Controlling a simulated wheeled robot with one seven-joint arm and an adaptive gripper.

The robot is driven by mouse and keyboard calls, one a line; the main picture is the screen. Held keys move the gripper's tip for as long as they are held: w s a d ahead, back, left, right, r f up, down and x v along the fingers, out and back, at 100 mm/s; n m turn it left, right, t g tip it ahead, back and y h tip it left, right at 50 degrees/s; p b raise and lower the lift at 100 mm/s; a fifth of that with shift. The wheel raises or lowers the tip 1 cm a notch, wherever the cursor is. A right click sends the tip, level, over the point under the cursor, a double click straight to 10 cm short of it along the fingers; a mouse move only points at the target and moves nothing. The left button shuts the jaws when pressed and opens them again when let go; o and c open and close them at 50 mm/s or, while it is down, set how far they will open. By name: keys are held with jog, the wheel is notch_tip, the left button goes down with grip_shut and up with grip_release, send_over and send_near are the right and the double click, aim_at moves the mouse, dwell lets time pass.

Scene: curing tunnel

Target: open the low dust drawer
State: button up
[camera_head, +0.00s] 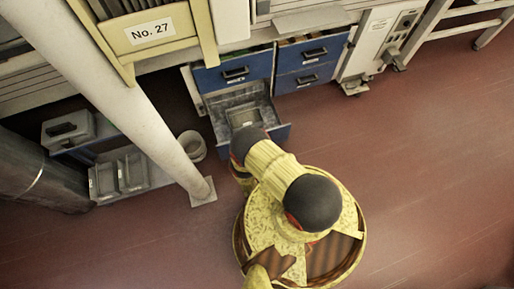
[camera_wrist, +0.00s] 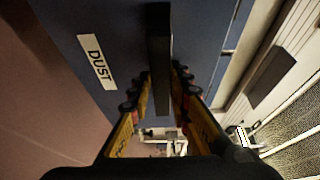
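The low dust drawer is the lower left drawer of a blue cabinet. In the head view it stands pulled out, its grey inside (camera_head: 228,98) showing and its blue front edge (camera_head: 282,133) partly hidden by my arm. In the wrist view its blue front (camera_wrist: 118,30) carries a white "DUST" label (camera_wrist: 97,62) and a black bar handle (camera_wrist: 159,45). My gripper (camera_wrist: 161,76) has one finger on each side of the handle, its tips closed against it. In the head view the gripper is hidden under my arm.
A blue drawer (camera_head: 234,70) above it and the drawers to the right (camera_head: 305,55) are shut. A pale post (camera_head: 130,105) and a small bin (camera_head: 192,146) stand left of the open drawer. Red floor (camera_head: 430,140) is clear to the right.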

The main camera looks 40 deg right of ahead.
jog(key=o, duration=0.4)
jog(key=shift+c, duration=0.2)
jog(key=shift+r, duration=0.1)
